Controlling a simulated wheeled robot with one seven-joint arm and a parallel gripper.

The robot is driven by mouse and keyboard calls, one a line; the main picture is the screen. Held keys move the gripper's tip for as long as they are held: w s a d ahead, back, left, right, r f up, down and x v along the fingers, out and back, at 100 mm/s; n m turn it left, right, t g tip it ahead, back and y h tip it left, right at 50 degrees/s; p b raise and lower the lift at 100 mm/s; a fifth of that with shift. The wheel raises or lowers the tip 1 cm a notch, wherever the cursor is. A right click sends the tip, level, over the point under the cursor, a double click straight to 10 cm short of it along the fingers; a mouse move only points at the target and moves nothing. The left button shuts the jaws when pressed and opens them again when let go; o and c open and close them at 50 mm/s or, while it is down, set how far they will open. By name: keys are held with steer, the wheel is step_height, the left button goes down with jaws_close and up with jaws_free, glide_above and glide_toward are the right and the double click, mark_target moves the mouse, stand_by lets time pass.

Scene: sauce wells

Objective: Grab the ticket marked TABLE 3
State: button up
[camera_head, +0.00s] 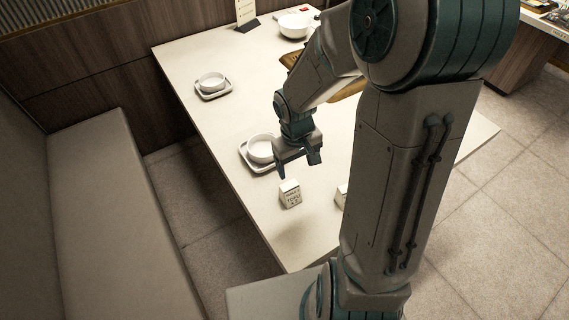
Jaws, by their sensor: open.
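A small white ticket (290,194) with dark print stands on the white table (240,65) near its front part; the print is too small to read surely. A second white ticket (341,195) shows only in part, its right side hidden behind my arm. I cannot tell which one is marked TABLE 3. My gripper (299,167) is open and empty, above the table, a little behind the first ticket and apart from it in the picture.
A white bowl on a tray (244,154) sits just left of my gripper. A brown board (290,58) lies behind my arm. A bench (95,210) runs along the left.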

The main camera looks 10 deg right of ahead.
mark_target(291, 187)
steer(key=shift+n+y, duration=0.3)
steer(key=shift+y, duration=0.2)
steer(key=f, duration=0.3)
steer(key=w+f, duration=0.1)
steer(key=f, duration=0.3)
steer(key=w+a+f, duration=0.1)
steer(key=f, duration=0.3)
steer(key=shift+f, duration=2.8)
steer(key=c, duration=1.1)
steer(key=shift+o, duration=0.2)
steer(key=shift+r, duration=0.1)
